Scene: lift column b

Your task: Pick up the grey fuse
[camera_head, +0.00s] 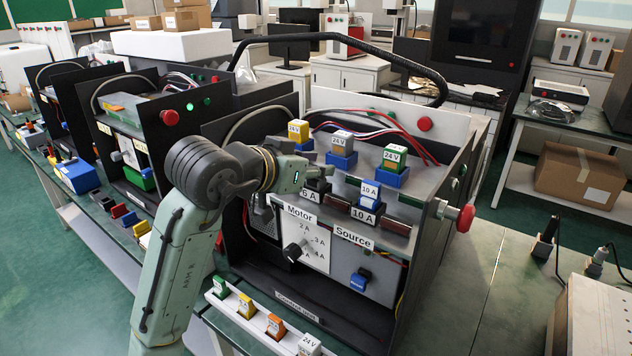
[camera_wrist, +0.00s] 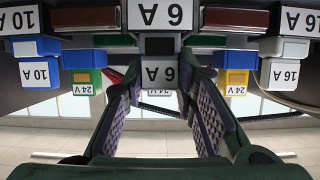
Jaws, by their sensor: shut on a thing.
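The grey fuse (camera_wrist: 159,74), with a white 6 A label, is at the centre of the wrist view, between the two fingertips of my gripper (camera_wrist: 160,84). My gripper is shut on it. The fuse sits at its dark holder, marked 6 A (camera_wrist: 160,16); I cannot tell if it is fully seated. In the head view my gripper (camera_head: 307,175) reaches the front row of the panel at the 6 A holder (camera_head: 308,195). The fuse is mostly hidden there by my gripper.
A blue 10 A fuse (camera_head: 370,190) stands to the right. Yellow (camera_head: 298,130), grey (camera_head: 342,138) and green (camera_head: 394,157) 24 V fuses stand behind. A red button (camera_head: 466,217) juts from the right side. A white rail (camera_head: 262,318) with several fuses lies in front.

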